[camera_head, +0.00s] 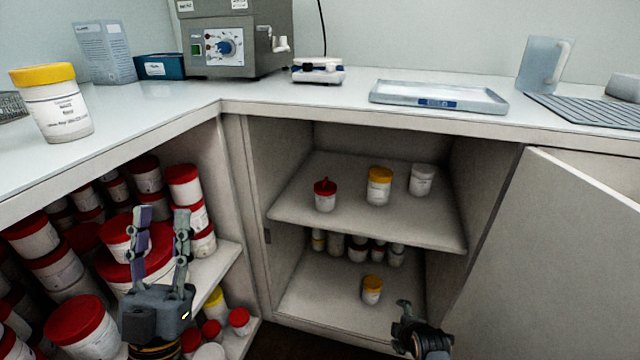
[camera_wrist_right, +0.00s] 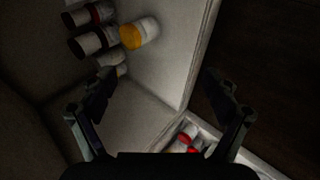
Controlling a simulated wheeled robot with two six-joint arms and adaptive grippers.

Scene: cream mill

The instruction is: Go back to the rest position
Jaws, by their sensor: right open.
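My left gripper (camera_head: 160,222) is at the lower left of the head view, in front of the shelves of red-lidded jars. Its two fingers point up and stand apart, with nothing between them. My right gripper (camera_head: 404,304) is low in the head view, in front of the open cabinet's bottom shelf. In the right wrist view its fingers (camera_wrist_right: 162,92) are spread wide with nothing between them. In the right wrist view a yellow-lidded jar (camera_wrist_right: 140,33) shows beyond the left finger.
The middle shelf (camera_head: 300,205) holds a red-lidded, a yellow-lidded and a white jar. An open cabinet door (camera_head: 560,250) stands at right. The counter above holds a large yellow-lidded jar (camera_head: 52,102), a grey machine (camera_head: 235,40), a tray (camera_head: 438,97) and a jug (camera_head: 542,65).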

